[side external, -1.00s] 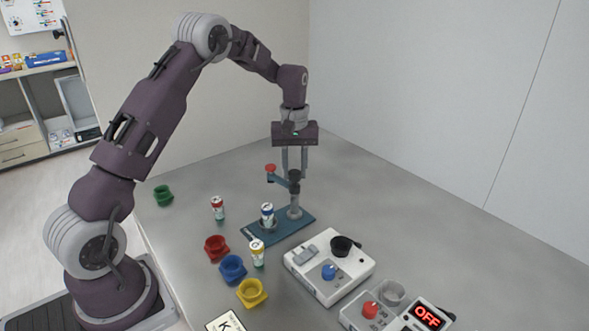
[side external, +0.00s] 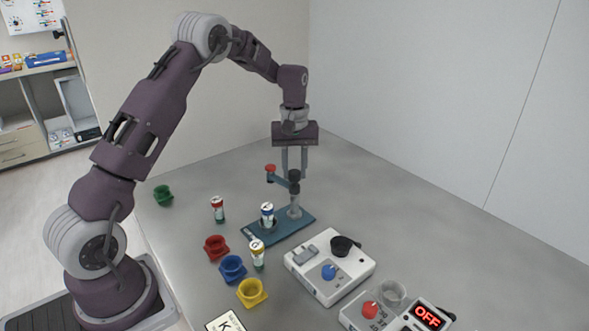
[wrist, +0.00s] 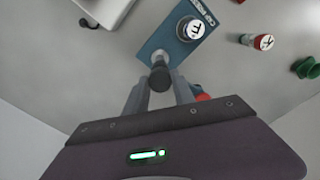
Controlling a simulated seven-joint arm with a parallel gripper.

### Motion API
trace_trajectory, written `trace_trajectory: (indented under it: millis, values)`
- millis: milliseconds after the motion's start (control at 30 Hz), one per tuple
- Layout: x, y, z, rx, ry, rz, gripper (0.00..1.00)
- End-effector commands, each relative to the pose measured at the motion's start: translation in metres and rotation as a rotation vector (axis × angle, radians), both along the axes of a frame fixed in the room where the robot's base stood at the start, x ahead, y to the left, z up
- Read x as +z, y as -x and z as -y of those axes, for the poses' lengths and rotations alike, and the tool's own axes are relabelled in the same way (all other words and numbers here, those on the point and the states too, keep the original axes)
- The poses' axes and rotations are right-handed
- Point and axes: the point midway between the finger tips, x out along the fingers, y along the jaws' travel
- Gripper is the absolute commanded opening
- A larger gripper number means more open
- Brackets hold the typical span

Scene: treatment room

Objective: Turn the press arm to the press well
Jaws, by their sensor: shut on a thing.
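The press stands on a blue base plate (side external: 283,232), with a grey post (side external: 295,205) topped by a black knob (side external: 294,175). Its blue press arm (side external: 281,180) reaches left from the post and ends in a red tip (side external: 270,168). A vial with a white, blue-edged cap (side external: 267,214) stands upright in the press well, which it hides. My gripper (side external: 294,171) points down over the post, shut on the black knob. In the wrist view the knob (wrist: 160,76) sits between the fingers, the red tip (wrist: 203,97) shows partly behind the right finger, and the vial (wrist: 192,28) is beyond.
Vials stand left (side external: 218,209) and in front (side external: 257,253) of the plate. Red (side external: 216,247), blue (side external: 232,268), yellow (side external: 251,292) and green (side external: 163,195) holders sit on the table. A white device (side external: 329,273) and an "OFF" display (side external: 428,316) are at front right. The back right is clear.

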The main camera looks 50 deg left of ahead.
Motion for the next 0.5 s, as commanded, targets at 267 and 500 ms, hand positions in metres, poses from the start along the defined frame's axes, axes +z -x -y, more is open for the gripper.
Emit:
trace_trajectory:
  millis: [267,500]
  values:
    - [0.0011,-0.0001,-0.0003,0.094,-0.002,0.001,0.00]
    - [0.0010,-0.0001,0.0001,0.289,-0.002,0.001,0.00]
